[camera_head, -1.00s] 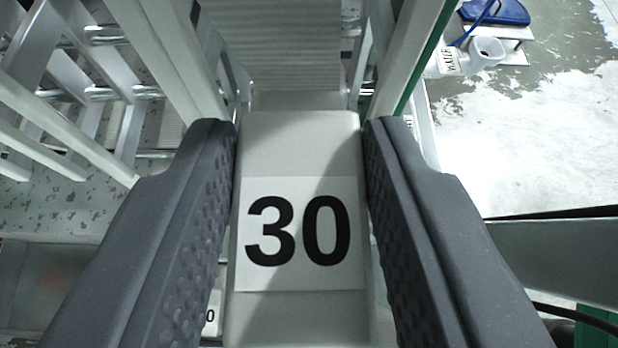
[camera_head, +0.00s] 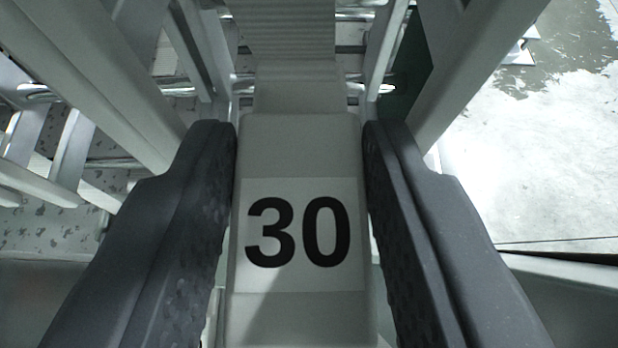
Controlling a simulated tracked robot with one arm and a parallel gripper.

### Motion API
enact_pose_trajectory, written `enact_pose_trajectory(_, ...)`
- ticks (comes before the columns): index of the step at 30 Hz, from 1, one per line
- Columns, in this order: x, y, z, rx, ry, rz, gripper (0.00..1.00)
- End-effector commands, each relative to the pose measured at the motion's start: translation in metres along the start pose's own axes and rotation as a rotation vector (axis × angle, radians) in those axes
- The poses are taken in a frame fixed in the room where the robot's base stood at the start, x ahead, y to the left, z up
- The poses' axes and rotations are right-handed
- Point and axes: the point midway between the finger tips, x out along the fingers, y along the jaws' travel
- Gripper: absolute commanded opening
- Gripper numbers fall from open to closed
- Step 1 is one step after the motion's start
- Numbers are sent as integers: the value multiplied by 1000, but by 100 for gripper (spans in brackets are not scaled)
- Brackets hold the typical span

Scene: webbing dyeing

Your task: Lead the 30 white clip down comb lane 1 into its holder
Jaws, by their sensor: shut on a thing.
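The white clip (camera_head: 298,145) with a "30" label fills the middle of the view. My gripper (camera_head: 300,150) is shut on it, with one dark textured finger against each side. A pale ribbed webbing (camera_head: 285,30) runs from the clip's far end up to the top edge of the view. Comb bars stand on both sides of the webbing, a left bar (camera_head: 198,50) and a right bar (camera_head: 388,50), so the clip lies in line with the gap between them. The holder cannot be made out.
More pale slanted bars (camera_head: 75,80) and shiny metal rods (camera_head: 100,93) lie to the left. A broad bar (camera_head: 475,70) with a dark green side rises close on the right. Wet-patched floor (camera_head: 550,150) shows beyond it. A pale ledge (camera_head: 570,275) crosses the lower right.

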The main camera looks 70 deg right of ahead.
Motion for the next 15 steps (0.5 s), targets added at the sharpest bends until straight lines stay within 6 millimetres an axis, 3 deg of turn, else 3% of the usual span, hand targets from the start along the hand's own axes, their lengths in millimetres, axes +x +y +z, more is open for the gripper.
enact_pose_trajectory(15, 19, 1, 35, -1, 0, 3, 9)
